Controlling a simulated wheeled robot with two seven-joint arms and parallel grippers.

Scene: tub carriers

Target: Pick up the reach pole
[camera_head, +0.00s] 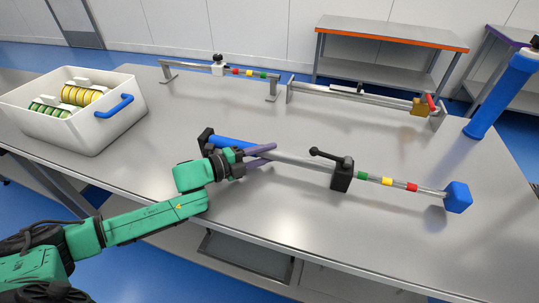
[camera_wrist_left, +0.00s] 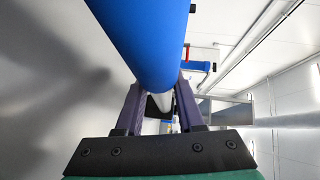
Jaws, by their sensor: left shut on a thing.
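The reach pole (camera_head: 290,159) is a silver rod with a blue grip at its left end, a black clamp with a lever (camera_head: 342,175), green, yellow and red bands, and a blue end block (camera_head: 457,197). My left gripper (camera_head: 262,156) has its purple fingers shut on the pole near the blue grip. In the left wrist view, the blue grip (camera_wrist_left: 145,35) runs between the fingers. A shadow lies apart from the end block, so that end seems a little above the table. My right gripper is not in view.
A white tub (camera_head: 95,137) with blue handles holds green and yellow discs at the left of the steel table (camera_head: 270,215). Two raised rails (camera_head: 205,67) (camera_head: 350,95) stand behind the pole. A blue post (camera_head: 497,100) rises at the right. The table's front right is bare.

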